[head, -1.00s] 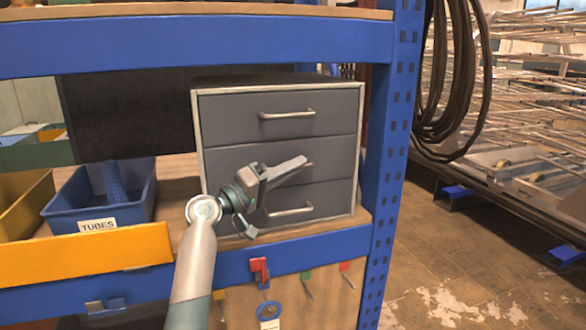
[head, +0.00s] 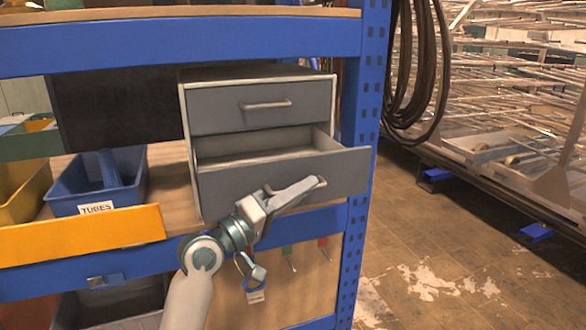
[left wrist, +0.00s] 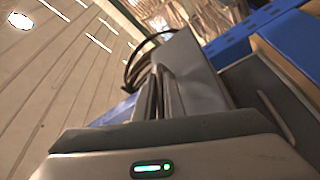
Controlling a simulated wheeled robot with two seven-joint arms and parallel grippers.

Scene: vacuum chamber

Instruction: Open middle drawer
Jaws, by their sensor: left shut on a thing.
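The grey drawer cabinet (head: 255,74) stands on the blue shelf unit. Its middle drawer (head: 226,188) is pulled out, and the inside that shows looks empty. My left gripper (head: 318,183) is shut on the middle drawer's handle, of which only the end shows past the fingers. The top drawer (head: 222,108) is closed, with its handle free. The bottom drawer is hidden behind the middle drawer and my arm. In the left wrist view my left gripper's fingers (left wrist: 163,92) are close together against a grey panel. My right gripper is not in view.
A blue bin labelled TUBES (head: 75,204) and a yellow bin (head: 30,188) stand left of the cabinet. The blue upright (head: 362,130) is close to the cabinet's right side. Dark cables (head: 405,80) hang beyond it. Open floor (head: 440,240) lies to the right.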

